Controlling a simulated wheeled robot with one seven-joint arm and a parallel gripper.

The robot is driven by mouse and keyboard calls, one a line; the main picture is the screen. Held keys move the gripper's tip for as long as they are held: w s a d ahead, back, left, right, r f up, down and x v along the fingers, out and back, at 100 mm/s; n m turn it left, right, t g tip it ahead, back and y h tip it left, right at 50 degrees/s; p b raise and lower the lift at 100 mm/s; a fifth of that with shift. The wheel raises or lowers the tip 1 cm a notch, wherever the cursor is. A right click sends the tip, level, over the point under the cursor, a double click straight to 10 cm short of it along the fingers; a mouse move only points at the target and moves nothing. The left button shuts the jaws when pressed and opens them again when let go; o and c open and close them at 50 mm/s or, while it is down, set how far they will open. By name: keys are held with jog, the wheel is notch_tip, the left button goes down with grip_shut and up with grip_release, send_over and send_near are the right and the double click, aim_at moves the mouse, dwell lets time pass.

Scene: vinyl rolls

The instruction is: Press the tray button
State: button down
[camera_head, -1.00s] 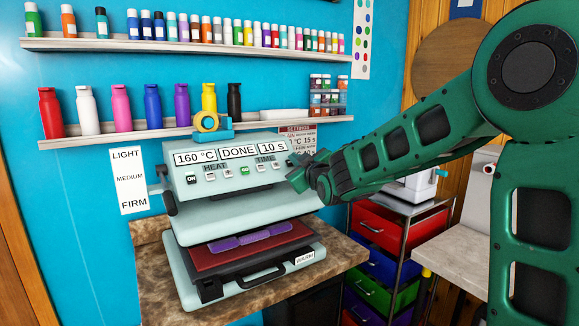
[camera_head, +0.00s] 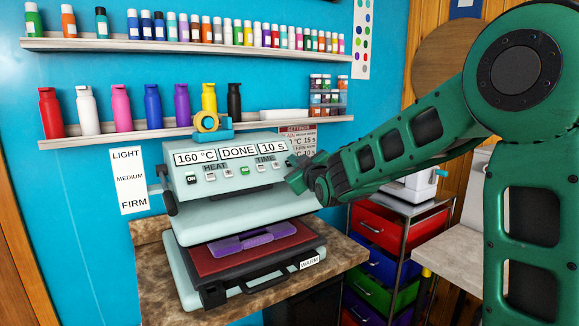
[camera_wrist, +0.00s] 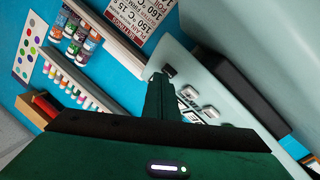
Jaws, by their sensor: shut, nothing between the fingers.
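The pale heat press (camera_head: 190,208) stands on the counter and shows "160 °C", "DONE" and "10 s". Its front panel has an ON button (camera_head: 191,180), a green button (camera_head: 245,171) and small heat and time buttons. My gripper (camera_head: 293,174) is shut and empty at the panel's right end. In the wrist view, my shut fingers (camera_wrist: 160,97) point at a dark button (camera_wrist: 169,70) at the panel edge; I cannot tell whether they touch. The tray (camera_head: 225,262) sticks out below the upper plate, with a purple piece (camera_head: 243,242) on a dark red pad.
Shelves of bottles (camera_head: 153,105) hang on the blue wall behind. A settings sheet (camera_head: 299,138) is behind the press, also in the wrist view (camera_wrist: 142,17). A drawer cart (camera_head: 385,225) stands right of the counter (camera_head: 150,265), under my arm.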

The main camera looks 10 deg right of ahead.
jog(key=shift+s+r, duration=0.1)
jog(key=shift+s+d+r, duration=0.25)
jog(key=shift+s+r, duration=0.25)
dwell(0.4)
jog(key=shift+s+d+r, duration=0.25)
jog(key=shift+s+r, duration=0.6)
jog(key=shift+r, duration=0.05)
jog(key=shift+s+d+r, duration=0.25)
jog(key=shift+s+r, duration=0.6)
dwell(1.4)
